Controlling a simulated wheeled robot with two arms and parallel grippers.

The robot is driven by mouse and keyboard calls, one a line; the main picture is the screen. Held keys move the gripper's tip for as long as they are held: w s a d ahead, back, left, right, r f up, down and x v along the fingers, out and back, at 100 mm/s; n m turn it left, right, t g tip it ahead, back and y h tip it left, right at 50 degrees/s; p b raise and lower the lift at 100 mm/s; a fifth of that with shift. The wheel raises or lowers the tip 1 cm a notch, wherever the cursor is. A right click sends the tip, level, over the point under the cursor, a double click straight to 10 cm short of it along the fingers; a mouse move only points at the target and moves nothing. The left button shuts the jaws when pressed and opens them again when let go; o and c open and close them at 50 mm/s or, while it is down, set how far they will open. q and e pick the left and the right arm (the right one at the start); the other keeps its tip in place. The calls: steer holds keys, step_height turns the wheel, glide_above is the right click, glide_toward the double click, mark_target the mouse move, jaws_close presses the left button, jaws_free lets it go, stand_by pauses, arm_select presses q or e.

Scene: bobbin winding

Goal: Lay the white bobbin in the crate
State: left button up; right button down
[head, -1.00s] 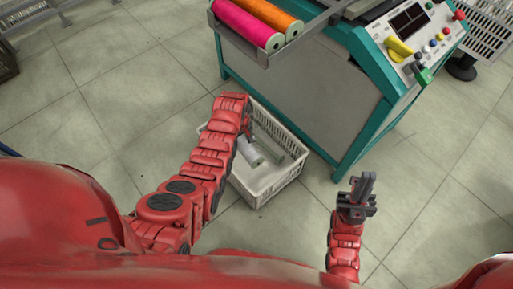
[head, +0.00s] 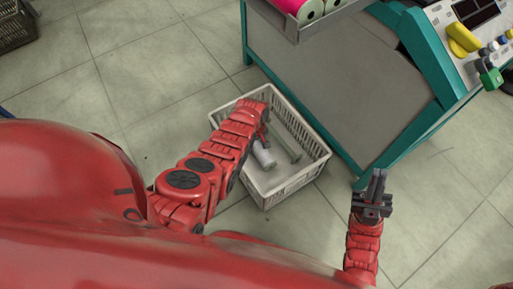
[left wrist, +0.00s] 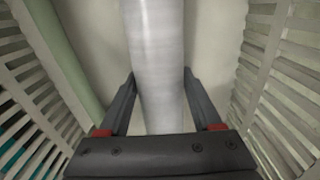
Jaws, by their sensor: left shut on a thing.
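The white bobbin (head: 265,157) is inside the pale crate (head: 278,192), low between its walls. In the left wrist view the bobbin (left wrist: 157,60) runs lengthwise between the two fingers. My left gripper (head: 262,138) reaches down into the crate and is shut on the bobbin; its fingers are largely hidden by my arm in the head view. Whether the bobbin touches the crate floor is hard to tell. My right gripper (head: 376,188) is empty, right of the crate, with its fingers close together.
A grey-green tube (head: 287,142) lies in the crate beside the bobbin. A teal-framed machine (head: 340,90) stands close behind the crate, with a tray of pink and green-ended spools (head: 300,10) above. A dark crate (head: 16,28) is at far left.

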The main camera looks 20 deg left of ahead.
arm_select(q)
steer(key=shift+f, duration=0.1)
steer(key=o, duration=1.5)
